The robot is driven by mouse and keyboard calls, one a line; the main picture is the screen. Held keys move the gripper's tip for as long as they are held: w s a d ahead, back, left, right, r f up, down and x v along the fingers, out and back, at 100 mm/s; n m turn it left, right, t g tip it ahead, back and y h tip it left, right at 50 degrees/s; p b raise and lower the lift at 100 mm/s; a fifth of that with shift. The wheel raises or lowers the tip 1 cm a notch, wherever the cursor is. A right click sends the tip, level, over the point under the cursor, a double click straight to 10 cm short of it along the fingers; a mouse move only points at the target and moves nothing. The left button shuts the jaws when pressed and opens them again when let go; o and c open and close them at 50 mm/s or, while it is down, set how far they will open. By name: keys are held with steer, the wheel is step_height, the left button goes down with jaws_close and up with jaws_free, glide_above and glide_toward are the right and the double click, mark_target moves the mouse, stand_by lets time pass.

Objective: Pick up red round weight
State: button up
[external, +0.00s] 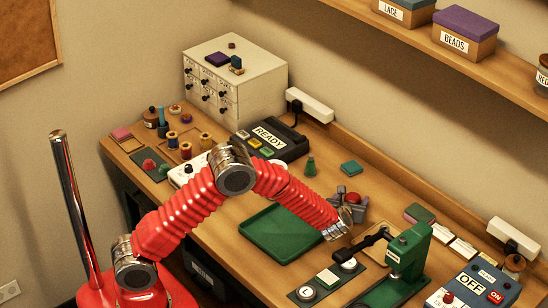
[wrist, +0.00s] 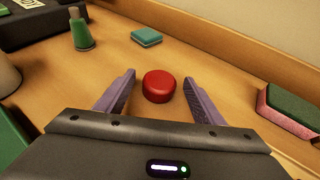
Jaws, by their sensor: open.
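The red round weight (wrist: 159,86) rests on the wooden tabletop in the wrist view. It lies between the tips of my gripper's (wrist: 159,80) two purple-grey fingers, with a gap on each side. My gripper is open and holds nothing. In the external view the red weight (external: 354,198) shows just beyond the end of my arm, between the fingers. My wrist partly covers the gripper there.
A green cone (wrist: 81,30) and a teal block (wrist: 146,37) stand beyond the weight. A green-topped pink block (wrist: 288,112) is to the right. In the external view, a green tray (external: 262,248) lies left of the gripper and a green press (external: 408,250) stands right.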

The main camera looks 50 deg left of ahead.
steer(key=c, duration=1.4)
